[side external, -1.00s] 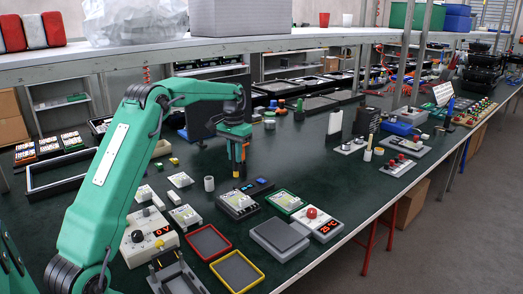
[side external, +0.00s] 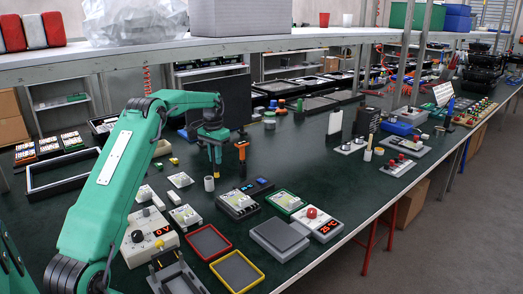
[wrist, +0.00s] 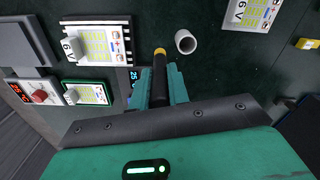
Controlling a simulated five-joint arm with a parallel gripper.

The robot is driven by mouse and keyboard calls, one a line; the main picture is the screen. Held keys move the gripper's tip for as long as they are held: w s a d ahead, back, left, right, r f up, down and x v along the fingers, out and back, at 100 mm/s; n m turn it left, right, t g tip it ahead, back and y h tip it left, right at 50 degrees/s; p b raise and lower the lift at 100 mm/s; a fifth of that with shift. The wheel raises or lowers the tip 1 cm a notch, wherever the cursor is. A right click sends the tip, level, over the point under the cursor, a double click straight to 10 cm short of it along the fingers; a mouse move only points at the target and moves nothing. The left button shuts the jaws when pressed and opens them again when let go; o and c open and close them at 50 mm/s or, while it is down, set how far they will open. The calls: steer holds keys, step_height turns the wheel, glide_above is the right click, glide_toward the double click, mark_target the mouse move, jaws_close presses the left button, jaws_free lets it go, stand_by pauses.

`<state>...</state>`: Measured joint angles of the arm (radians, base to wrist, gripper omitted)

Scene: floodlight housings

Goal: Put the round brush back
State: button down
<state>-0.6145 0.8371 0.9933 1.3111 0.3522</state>
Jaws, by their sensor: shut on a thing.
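My gripper (side external: 216,160) is shut on the round brush, which shows in the wrist view as a black cylinder with a yellow tip (wrist: 159,66) between the teal fingers. In the side view the fingers hide most of it; it points down above the dark green bench top. A white hollow tube (side external: 209,184) stands upright on the bench, just below and slightly left of my gripper in the side view. Its open mouth also shows in the wrist view (wrist: 186,41), right of the brush tip. The brush looks outside the tube.
An orange and black upright piece (side external: 241,152) stands right of my gripper. White modules (side external: 238,204), a red tray (side external: 208,242) and a yellow tray (side external: 237,270) lie nearer the camera.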

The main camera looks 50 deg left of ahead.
steer(key=a+f, duration=0.2)
steer(key=a, duration=0.1)
steer(key=a+f, duration=0.1)
steer(key=a, duration=0.1)
steer(key=shift+s, duration=0.35)
steer(key=shift+f, duration=0.1)
steer(key=shift+f, duration=1.9)
steer(key=shift+f, duration=0.15)
steer(key=c, duration=1.3)
jaws_free()
steer(key=shift+c, duration=0.2)
